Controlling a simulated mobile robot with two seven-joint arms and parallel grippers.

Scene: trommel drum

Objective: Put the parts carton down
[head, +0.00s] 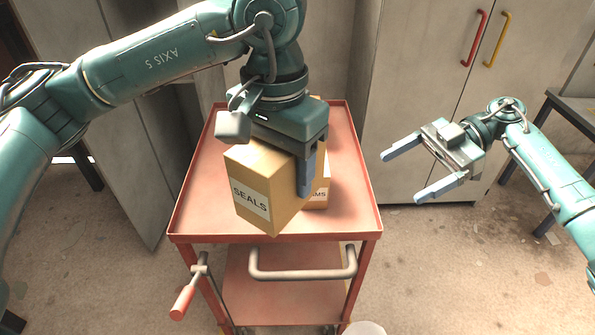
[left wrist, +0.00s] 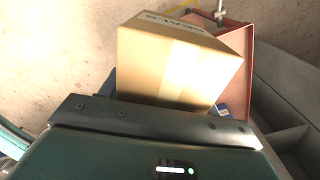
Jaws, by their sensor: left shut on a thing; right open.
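The parts carton, a tan box labelled SEALS (head: 250,198), is held by my left gripper (head: 290,165) over the red cart (head: 195,212). One blue finger lies against the carton's right side; the other finger is hidden. The carton is tilted, and I cannot tell whether its bottom touches the cart's top tray. In the left wrist view the carton (left wrist: 175,65) fills the middle, with the cart (left wrist: 235,50) to its right. My right gripper (head: 415,172) is open and empty, to the right of the cart.
A second tan carton (head: 318,196), its label ending in MS, stands on the top tray, partly hidden behind the held one. The tray's front left and right side look clear. Grey cabinets (head: 420,90) stand behind. A white round container (head: 363,328) is on the floor in front.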

